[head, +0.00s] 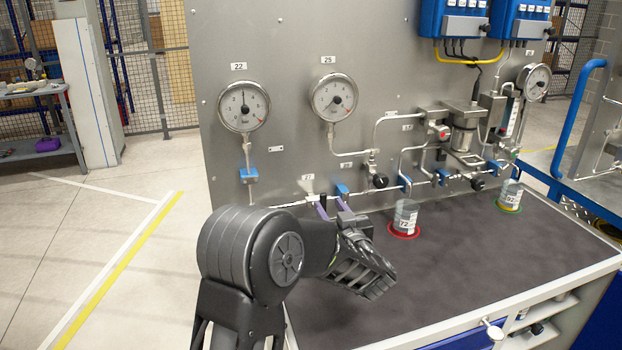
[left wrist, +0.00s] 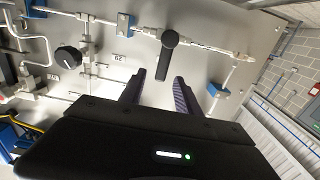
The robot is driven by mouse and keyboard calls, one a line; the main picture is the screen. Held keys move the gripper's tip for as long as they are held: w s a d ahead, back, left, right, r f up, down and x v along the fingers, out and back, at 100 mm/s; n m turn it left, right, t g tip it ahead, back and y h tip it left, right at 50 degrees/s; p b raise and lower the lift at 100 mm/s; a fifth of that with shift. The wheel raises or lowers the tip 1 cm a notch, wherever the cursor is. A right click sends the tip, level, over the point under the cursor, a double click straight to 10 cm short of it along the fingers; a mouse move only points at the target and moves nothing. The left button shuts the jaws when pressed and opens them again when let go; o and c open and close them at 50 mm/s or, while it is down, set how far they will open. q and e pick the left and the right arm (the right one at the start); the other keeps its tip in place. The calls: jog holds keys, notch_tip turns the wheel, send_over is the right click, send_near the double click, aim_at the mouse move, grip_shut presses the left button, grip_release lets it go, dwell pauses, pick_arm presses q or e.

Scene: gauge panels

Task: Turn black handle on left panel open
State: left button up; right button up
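The grey panel (head: 285,45) stands upright behind the dark worktop. In the left wrist view a black handle (left wrist: 166,52) with a round hub and a straight lever sits on a thin pipe. Its lever points down in that picture, toward the gap between my fingertips. My left gripper (head: 331,207) is close to the panel, below the small 27 tag. In the left wrist view the left gripper (left wrist: 160,80) has its two purple fingers apart, one each side of the lever's end, with gaps visible. In the head view I cannot make out the handle clearly. My right gripper is out of view.
Gauges 22 (head: 243,106) and 25 (head: 334,97) are above. A black round knob (head: 380,181) is to the right of the gripper. Can 72 (head: 405,217) stands on a red ring and can 92 (head: 510,194) farther right. The worktop (head: 450,260) in front is clear.

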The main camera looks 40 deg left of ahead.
aim_at(323, 195)
pick_arm(q)
jog(key=shift+a+r, duration=0.15)
jog(key=shift+r, duration=0.15)
jog(key=shift+s, duration=0.1)
jog(key=p+x, duration=0.2)
jog(key=x, duration=0.5)
jog(key=shift+w+a, duration=0.3)
jog(key=shift+c, duration=0.3)
grip_shut()
dwell(0.9)
